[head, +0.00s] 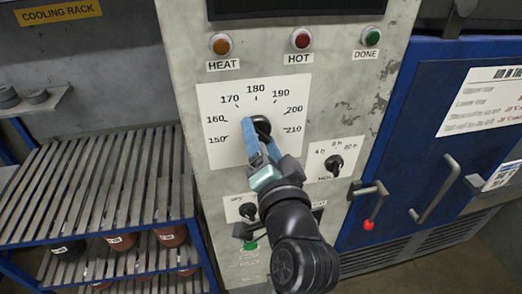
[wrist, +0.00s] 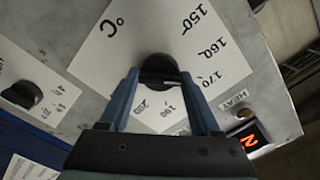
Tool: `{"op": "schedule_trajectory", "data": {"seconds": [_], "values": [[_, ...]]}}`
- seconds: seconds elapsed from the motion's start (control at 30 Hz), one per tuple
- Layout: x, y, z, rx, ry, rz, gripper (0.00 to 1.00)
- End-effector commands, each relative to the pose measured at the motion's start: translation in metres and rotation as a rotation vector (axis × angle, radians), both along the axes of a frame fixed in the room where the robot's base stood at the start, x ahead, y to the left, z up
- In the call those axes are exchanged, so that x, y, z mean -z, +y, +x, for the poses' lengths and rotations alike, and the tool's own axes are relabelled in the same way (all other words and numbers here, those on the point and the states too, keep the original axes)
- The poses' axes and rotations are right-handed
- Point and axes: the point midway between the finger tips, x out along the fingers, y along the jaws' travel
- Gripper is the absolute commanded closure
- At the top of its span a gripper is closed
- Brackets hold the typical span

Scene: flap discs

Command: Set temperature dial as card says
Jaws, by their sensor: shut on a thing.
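The temperature dial (head: 262,125) is a black round knob on a white scale plate (head: 215,98) marked 150 to 210. In the wrist view the dial (wrist: 158,68) sits between my gripper's two blue fingers, and its white mark points roughly towards 170. My gripper (head: 254,136) is shut on the dial; its fingers hide part of the knob in the head view. A white card (head: 490,100) with a barcode is on the blue door at right; its lines and °C values are too blurred to read surely.
A smaller hour dial (head: 336,163) is right of my gripper, and another knob (head: 247,211) is below. Orange, red and green lamps (head: 301,39) line the panel top. Door handles (head: 436,190) stick out at right. A slatted rack (head: 95,185) stands at left.

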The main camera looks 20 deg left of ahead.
Motion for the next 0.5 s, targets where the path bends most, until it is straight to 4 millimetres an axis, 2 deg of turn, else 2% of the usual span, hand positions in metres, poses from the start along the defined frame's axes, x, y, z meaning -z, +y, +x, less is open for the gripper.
{"op": "schedule_trajectory", "data": {"seconds": [0.07,0.5], "values": [[0.0049,0.0000,0.0000,-0.001,-0.043,-0.060,0.92],[0.0030,0.0000,0.0001,0.000,-0.226,-0.334,0.92]]}}
